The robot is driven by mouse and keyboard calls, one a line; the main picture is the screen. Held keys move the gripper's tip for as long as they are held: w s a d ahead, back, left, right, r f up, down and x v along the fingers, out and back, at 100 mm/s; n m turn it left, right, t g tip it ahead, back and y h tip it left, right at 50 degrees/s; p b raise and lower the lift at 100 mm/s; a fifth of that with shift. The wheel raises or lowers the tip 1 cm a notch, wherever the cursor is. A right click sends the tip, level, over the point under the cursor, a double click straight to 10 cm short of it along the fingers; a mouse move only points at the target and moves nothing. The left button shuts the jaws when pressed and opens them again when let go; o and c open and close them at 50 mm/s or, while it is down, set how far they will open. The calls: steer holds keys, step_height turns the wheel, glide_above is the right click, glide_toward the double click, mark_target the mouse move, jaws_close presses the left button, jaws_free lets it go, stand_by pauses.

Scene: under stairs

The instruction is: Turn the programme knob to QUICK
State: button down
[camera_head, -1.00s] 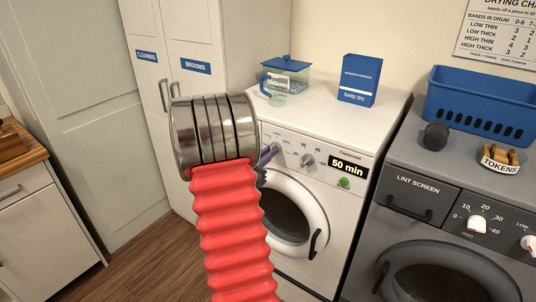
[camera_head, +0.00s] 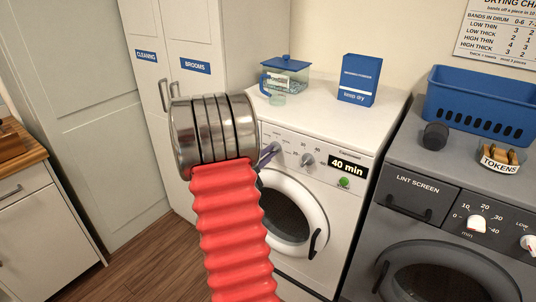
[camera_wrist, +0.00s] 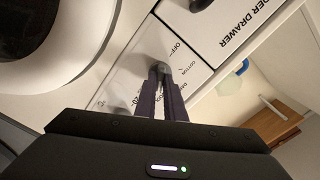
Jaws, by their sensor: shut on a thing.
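The programme knob (camera_wrist: 161,67) is on the white washer's front panel, with the words OFF and COTTON printed beside it. Other labels are partly hidden by my fingers. My gripper (camera_wrist: 162,75) is shut on the knob, its two dark fingers at the knob's sides. In the head view my gripper (camera_head: 268,155) shows only as a small purple finger end behind my arm, at the panel's left. The knob's pointer and the QUICK mark cannot be made out. The washer's display (camera_head: 348,167) reads 40 min.
A second knob (camera_head: 307,160) and a green button (camera_head: 344,183) are to the right on the washer panel. The round door (camera_head: 312,218) is below. A glass container (camera_head: 287,78) and a blue box (camera_head: 359,80) stand on top. A grey dryer (camera_head: 400,222) stands at right.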

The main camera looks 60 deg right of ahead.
steer(key=m, duration=0.5)
steer(key=f+m, duration=0.1)
steer(key=m, duration=0.2)
steer(key=shift+s+a, duration=0.1)
steer(key=shift+s, duration=0.05)
stand_by(0.5)
steer(key=c, duration=2.1)
jaws_free()
steer(key=shift+r, duration=0.1)
steer(key=shift+o, duration=1.3)
steer(key=shift+r, duration=0.15)
steer(key=w+a, duration=0.2)
steer(key=a, duration=1.1)
steer(key=shift+w+a, duration=0.2)
steer(key=shift+a, duration=0.1)
